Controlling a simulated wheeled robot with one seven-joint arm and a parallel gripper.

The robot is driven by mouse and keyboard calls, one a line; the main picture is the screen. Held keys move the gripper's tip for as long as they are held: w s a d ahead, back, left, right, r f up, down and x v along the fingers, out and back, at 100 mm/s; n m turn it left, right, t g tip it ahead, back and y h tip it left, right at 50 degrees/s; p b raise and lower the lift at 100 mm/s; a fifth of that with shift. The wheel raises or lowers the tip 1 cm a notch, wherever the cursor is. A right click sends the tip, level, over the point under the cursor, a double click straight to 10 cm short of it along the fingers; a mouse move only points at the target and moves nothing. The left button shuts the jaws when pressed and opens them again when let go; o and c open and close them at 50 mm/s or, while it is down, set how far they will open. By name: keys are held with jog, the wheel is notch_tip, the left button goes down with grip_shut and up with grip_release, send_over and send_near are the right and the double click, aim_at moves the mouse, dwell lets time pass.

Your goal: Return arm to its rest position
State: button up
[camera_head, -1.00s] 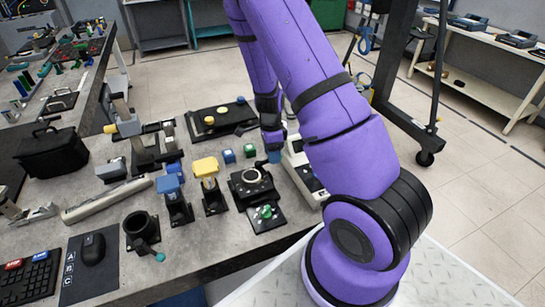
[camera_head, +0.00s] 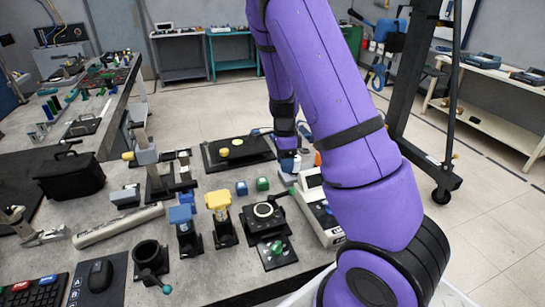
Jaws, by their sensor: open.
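My purple arm rises from the lower right and reaches over the workbench (camera_head: 215,278). My gripper (camera_head: 288,161) is at the arm's far end, small and partly hidden by the arm. It appears above the back right part of the bench, near a white instrument (camera_head: 318,213) that the arm partly covers. Its fingers are hard to make out, and I see nothing held in it.
A yellow-topped fixture (camera_head: 219,203), a blue-topped fixture (camera_head: 183,218) and a black bag (camera_head: 70,178) stand farther left. A black upright frame (camera_head: 440,130) stands right of the arm.

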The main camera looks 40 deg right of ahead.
jog(key=s+a+r+n+t, duration=0.1)
jog(key=s+a+r+n, duration=0.2)
jog(key=r, duration=0.4)
jog(key=s+a+r+n+t+y, duration=0.1)
jog(key=s+a+r+n, duration=0.1)
jog(key=a+r+n, duration=0.4)
jog(key=s+a+r+n+t, duration=0.1)
jog(key=s+r+n, duration=0.15)
jog(key=r, duration=0.55)
jog(key=s+a+r+n+t+h, duration=0.1)
jog(key=s+a+r+n+t, duration=0.1)
jog(key=s+r+n, duration=0.3)
jog(key=s+a+r+n+t+h, duration=0.1)
jog(key=s+r+n, duration=0.3)
jog(key=s, duration=0.6)
jog(key=a+n+t, duration=0.1)
jog(key=n, duration=0.1)
jog(key=shift+a+r+n, duration=0.2)
jog(key=shift+r+n, duration=0.15)
jog(key=shift+r, duration=0.05)
